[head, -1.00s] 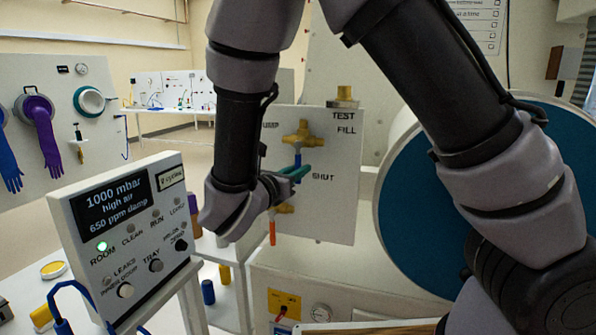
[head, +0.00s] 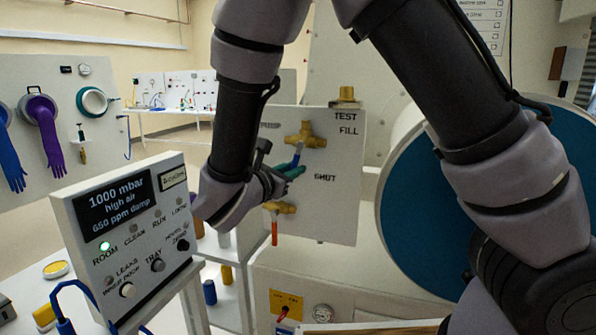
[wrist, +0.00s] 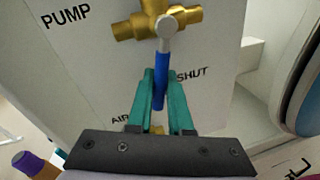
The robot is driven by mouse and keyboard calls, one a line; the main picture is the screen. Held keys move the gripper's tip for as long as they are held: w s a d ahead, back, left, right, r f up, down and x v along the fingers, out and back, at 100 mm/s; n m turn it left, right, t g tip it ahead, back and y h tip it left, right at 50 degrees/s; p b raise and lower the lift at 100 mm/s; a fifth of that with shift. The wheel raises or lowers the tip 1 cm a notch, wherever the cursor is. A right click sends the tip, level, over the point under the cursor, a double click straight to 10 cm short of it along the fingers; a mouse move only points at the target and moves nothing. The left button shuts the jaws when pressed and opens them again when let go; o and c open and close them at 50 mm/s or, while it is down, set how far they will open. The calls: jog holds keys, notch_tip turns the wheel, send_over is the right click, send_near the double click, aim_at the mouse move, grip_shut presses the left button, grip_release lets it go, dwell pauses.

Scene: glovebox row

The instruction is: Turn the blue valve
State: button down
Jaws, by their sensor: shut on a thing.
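The blue valve has a brass body (head: 304,136) on a pale panel and a blue lever (head: 297,157) that hangs down, close to vertical, between the PUMP, FILL and SHUT labels. In the wrist view the blue lever (wrist: 161,80) runs down from its grey pivot under the brass body (wrist: 158,25). My gripper (head: 297,172) is at the lever's lower part, with its teal fingers on both sides. It also shows in the wrist view (wrist: 161,75), shut on the lever. The lever's lower end is partly hidden between the fingers.
A second brass valve with an orange-red lever (head: 274,233) sits just below on the same panel (head: 335,205). A control box (head: 125,235) reading 1000 mbar stands at the front left. A large blue round door (head: 440,225) is close on the right.

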jog(key=shift+w+a+r+m+g+y, duration=0.15)
jog(key=shift+a+r+m+y, duration=0.3)
jog(key=shift+m, duration=0.8)
jog(key=shift+w+a+r+m+g+y, duration=0.1)
jog(key=shift+w+a+r+m+y, duration=0.15)
jog(key=shift+a+r+m, duration=0.7)
jog(key=shift+w+a+m+g+y, duration=0.1)
jog(key=shift+w+a+m+y, duration=0.15)
jog(key=shift+m, duration=1.35)
jog(key=c, duration=0.8)
grip_release()
jog(key=shift+c, duration=0.2)
jog(key=shift+s, duration=0.1)
jog(key=v, duration=1)
jog(key=shift+s+a, duration=0.15)
jog(key=shift+s, duration=0.2)
